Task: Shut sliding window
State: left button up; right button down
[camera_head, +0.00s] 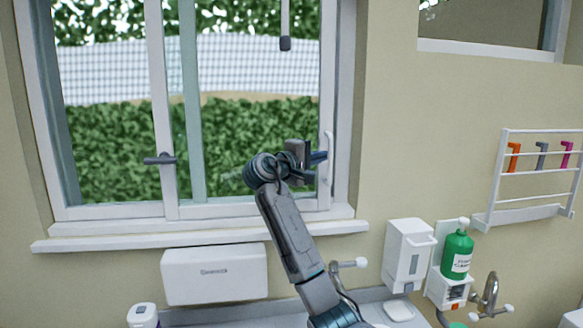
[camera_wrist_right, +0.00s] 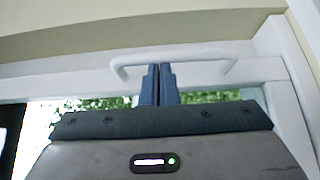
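The sliding window (camera_head: 163,110) stands in the wall at the left and middle of the head view. It has a white upright stile with a dark latch (camera_head: 160,158), and a grey-green upright (camera_head: 190,100) just right of it. A white bar handle (camera_head: 328,150) is on the window's right-hand upright; it also shows in the right wrist view (camera_wrist_right: 200,57). My right gripper (camera_head: 318,158) is at this handle. In the wrist view its blue fingers (camera_wrist_right: 158,68) are together, tips overlapping the bar in the picture, with no bar between them. Contact is unclear. My left gripper is not in view.
A white sill (camera_head: 110,241) runs below the window. Below it are a white wall box (camera_head: 213,273), a dispenser (camera_head: 407,252), a green bottle (camera_head: 457,252) and a tap (camera_head: 489,292). A white rack (camera_head: 500,180) hangs at right. A dark-tipped rod (camera_head: 285,42) hangs above.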

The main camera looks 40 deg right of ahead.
jog(key=s+d+b, duration=0.2)
jog(key=s+d, duration=0.2)
jog(key=d, duration=0.2)
jog(key=shift+d+b, duration=0.2)
jog(key=shift+b, duration=0.1)
